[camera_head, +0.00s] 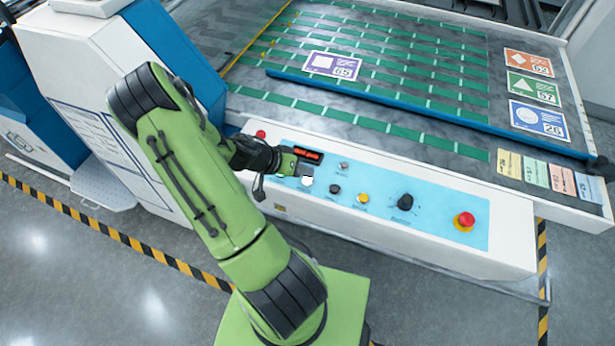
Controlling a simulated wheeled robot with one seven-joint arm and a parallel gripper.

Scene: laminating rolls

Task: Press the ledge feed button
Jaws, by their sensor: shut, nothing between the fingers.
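The machine's white front ledge (400,236) carries a light blue control panel (435,215) with several small controls. A white button (307,182), a black button (335,188) and a yellow button (363,198) sit in a row. A small grey button (343,166) sits above them. The labels are too small to read, so I cannot tell which one is the feed button. My gripper (303,168) is shut and empty at the panel's left part, close to the white button and below the red display (308,155). I cannot tell whether it touches the panel.
A black knob (405,201) and a red emergency stop (465,219) sit further right. A red button (261,134) is at the ledge's left end. Behind lie a blue bar (420,104) and a green-striped bed (400,55). Coloured cards (535,172) lie at right.

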